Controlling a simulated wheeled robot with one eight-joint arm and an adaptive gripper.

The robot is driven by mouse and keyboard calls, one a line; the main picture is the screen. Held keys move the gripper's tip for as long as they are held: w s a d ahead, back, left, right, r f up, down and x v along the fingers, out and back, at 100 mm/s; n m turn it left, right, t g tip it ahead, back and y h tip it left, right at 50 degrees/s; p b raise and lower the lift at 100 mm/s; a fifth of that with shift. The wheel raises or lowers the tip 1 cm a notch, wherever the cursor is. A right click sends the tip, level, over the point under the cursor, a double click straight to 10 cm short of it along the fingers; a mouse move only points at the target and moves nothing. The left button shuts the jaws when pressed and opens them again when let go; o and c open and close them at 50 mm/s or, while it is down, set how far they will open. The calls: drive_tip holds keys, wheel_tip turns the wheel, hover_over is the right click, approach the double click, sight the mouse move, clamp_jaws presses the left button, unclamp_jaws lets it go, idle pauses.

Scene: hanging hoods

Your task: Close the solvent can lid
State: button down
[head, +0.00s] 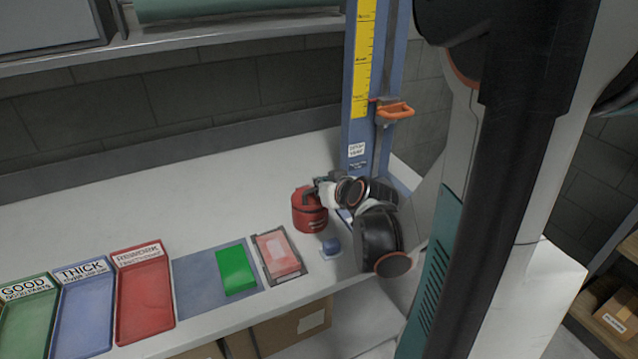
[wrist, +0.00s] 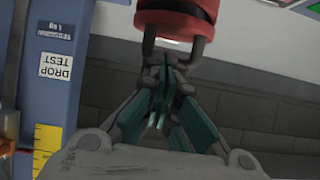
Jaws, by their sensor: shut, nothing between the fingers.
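The red solvent can (head: 309,214) stands upright on the white bench, at the foot of the blue post. In the wrist view, part of the red can (wrist: 176,20) shows at the top edge with a dark band and a grey loop. My gripper (head: 316,188) is at the top of the can, reaching in from the right. In the wrist view my gripper's fingertips (wrist: 166,68) are together and empty, close to the can and between the sides of the grey loop. I cannot tell if they touch. The gripper partly hides the can's top, so the lid's state is unclear.
The blue post (head: 360,130) with a yellow scale and orange handle (head: 395,111) stands just behind the can. Red (head: 145,295) and other trays lie left. The bench behind is clear.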

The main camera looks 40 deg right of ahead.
drive_tip(key=shift+s+f, duration=0.25)
drive_tip(key=shift+f, duration=0.2)
drive_tip(key=shift+b, duration=0.3)
